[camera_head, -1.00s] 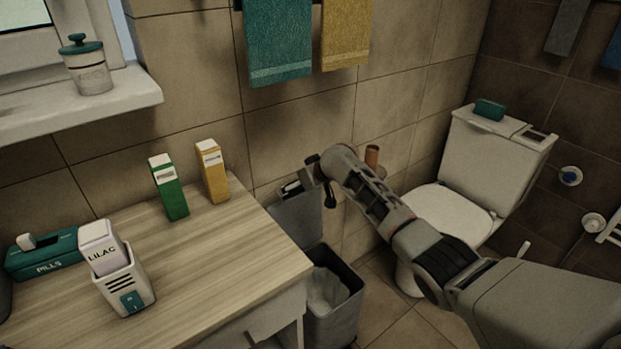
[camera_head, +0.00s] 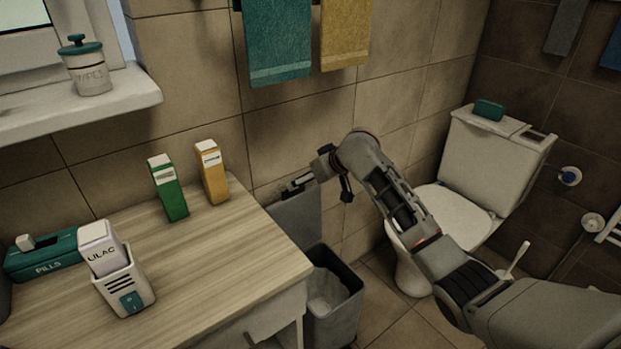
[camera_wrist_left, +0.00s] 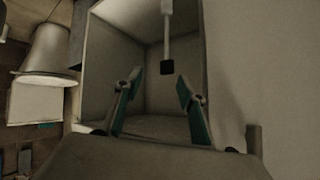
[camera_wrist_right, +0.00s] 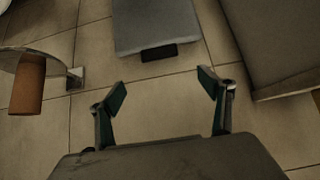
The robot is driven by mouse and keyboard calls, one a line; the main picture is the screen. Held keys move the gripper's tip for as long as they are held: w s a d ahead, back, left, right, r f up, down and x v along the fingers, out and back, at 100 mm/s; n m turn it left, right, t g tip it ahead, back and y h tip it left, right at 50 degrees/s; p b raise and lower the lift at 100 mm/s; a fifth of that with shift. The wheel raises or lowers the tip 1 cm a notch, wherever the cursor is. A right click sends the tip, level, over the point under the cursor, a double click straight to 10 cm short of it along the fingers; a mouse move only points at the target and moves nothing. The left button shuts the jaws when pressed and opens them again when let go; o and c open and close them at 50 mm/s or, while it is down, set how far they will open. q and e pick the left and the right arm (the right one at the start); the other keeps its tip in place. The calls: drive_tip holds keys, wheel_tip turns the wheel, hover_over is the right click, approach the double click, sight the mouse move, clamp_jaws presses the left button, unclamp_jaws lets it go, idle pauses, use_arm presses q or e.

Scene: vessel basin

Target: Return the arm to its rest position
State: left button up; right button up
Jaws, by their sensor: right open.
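My right arm (camera_head: 400,205) reaches in from the right in the head view. Its gripper (camera_head: 297,184) is beside the wall, above the raised grey bin lid (camera_head: 297,218). In the right wrist view, my right gripper (camera_wrist_right: 162,90) has its fingers wide apart with nothing between them. The lid (camera_wrist_right: 155,22) shows ahead of it, apart from the fingers. My left gripper (camera_wrist_left: 158,92) shows only in the left wrist view. Its fingers are apart and empty, in front of a pale open-fronted compartment (camera_wrist_left: 168,125).
A wooden counter (camera_head: 225,245) holds a green box (camera_head: 168,188), a yellow box (camera_head: 212,172), a lilac pack (camera_head: 101,250) in a white holder and a pills box (camera_head: 45,258). The open bin (camera_head: 335,318) stands beside it. A toilet (camera_head: 455,215) is behind my right arm.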

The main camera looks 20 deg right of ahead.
drive_tip(key=s+a+f+t+p, duration=0.1)
drive_tip(key=s+a+f+p, duration=0.15)
drive_tip(key=s+f, duration=1.6)
use_arm(q)
drive_tip(key=r+p, duration=0.1)
drive_tip(key=d+r+p, duration=0.1)
drive_tip(key=r, duration=0.1)
drive_tip(key=r+p, duration=0.1)
drive_tip(key=p, duration=0.1)
drive_tip(key=shift+s+d+r, duration=0.15)
drive_tip(key=shift+s+d, duration=0.05)
drive_tip(key=shift+s, duration=0.05)
use_arm(e)
drive_tip(key=s+d+t, duration=0.1)
drive_tip(key=s, duration=2.7)
drive_tip(key=shift+f, duration=0.4)
use_arm(q)
drive_tip(key=shift+w+r, duration=0.1)
drive_tip(key=shift+r, duration=0.2)
drive_tip(key=shift+f+n, duration=0.1)
drive_tip(key=shift+n, duration=0.2)
